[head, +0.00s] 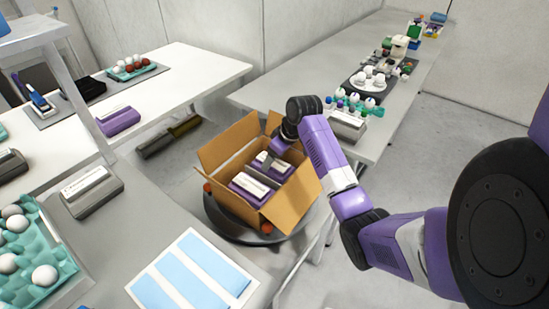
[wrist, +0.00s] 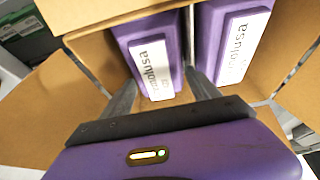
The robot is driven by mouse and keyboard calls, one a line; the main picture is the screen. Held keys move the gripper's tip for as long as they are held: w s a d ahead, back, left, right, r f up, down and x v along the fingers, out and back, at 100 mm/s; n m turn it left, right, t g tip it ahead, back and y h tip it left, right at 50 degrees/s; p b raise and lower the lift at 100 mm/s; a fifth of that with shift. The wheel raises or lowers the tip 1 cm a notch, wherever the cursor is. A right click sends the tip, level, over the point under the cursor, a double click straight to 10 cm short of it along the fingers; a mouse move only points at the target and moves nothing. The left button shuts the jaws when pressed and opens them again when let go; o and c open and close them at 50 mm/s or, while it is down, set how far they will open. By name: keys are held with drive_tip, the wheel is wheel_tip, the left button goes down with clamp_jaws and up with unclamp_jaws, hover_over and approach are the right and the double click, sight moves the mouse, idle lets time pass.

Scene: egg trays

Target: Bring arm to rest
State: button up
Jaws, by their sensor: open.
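My gripper (head: 266,166) is at the open cardboard box (head: 293,205), pointing down into it. Two purple egg cartons with white labels lie in the box: a nearer one (head: 249,189) and a farther one (head: 285,172) partly hidden by my gripper. In the wrist view my gripper (wrist: 161,77) is open, its fingers on either side of the left carton's (wrist: 140,28) label end. Whether they touch it I cannot tell. The right carton (wrist: 232,45) lies beside the right finger. My arm reaches in from the right.
The box stands on a round dark stand (head: 218,218) with its flaps spread outward. A grey table (head: 225,258) is in front, a white table (head: 200,68) at the left, and a long grey table (head: 395,118) with several egg items at the right.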

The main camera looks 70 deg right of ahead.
drive_tip(key=v, duration=0.7)
drive_tip(key=shift+s+r, duration=0.15)
drive_tip(key=shift+r, duration=0.15)
